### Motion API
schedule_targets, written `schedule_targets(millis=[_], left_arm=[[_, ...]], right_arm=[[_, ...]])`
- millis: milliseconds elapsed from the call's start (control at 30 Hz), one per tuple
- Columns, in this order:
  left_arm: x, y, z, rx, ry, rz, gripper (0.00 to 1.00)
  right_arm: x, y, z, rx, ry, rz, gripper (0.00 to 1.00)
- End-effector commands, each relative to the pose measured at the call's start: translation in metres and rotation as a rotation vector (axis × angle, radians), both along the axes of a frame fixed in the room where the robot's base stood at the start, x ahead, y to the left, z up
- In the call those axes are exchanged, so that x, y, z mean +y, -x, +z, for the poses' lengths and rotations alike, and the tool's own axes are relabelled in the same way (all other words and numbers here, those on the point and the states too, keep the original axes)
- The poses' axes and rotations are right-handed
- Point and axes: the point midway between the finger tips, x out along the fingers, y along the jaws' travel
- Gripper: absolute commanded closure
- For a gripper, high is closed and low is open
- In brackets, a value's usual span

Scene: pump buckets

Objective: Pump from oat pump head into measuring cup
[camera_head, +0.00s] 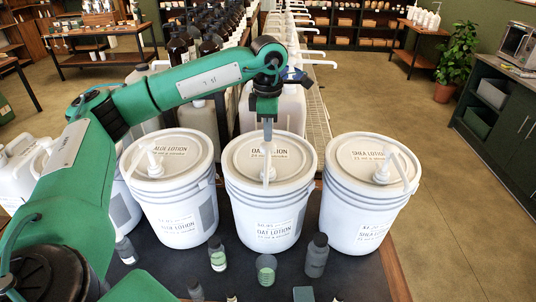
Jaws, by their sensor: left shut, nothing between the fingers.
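The oat lotion bucket (262,222) is the middle of three white lidded buckets in front of me, its label reading OAT LOTION. Its white pump head (268,168) stands on the lid, with the spout pointing towards me. My left gripper (268,138) is shut and empty, pointing straight down over the pump head. From this angle I cannot tell whether the fingertips touch the pump. A small greenish cup (266,271), which looks like the measuring cup, stands on the dark table in front of the oat bucket. My right gripper is not in view.
The left lotion bucket (172,212) and the shea lotion bucket (357,215) stand close on either side, each with a pump. A bottle with a green label (217,257) and a dark bottle (316,257) flank the cup. Amber bottles (180,48) stand behind.

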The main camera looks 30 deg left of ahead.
Motion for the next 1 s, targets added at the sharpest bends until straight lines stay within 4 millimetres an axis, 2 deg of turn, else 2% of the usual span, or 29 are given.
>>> schedule_targets(millis=[500, 667, 1000], left_arm=[[0.000, 0.000, -0.020, 0.000, 0.000, 0.000, 1.00], [0.000, 0.000, -0.020, 0.000, 0.000, 0.000, 1.00], [0.000, 0.000, -0.039, 0.002, 0.000, -0.001, 1.00]], right_arm=[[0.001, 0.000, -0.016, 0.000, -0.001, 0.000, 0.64], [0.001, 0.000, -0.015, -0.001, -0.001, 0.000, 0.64], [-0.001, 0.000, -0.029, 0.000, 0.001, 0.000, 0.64]])
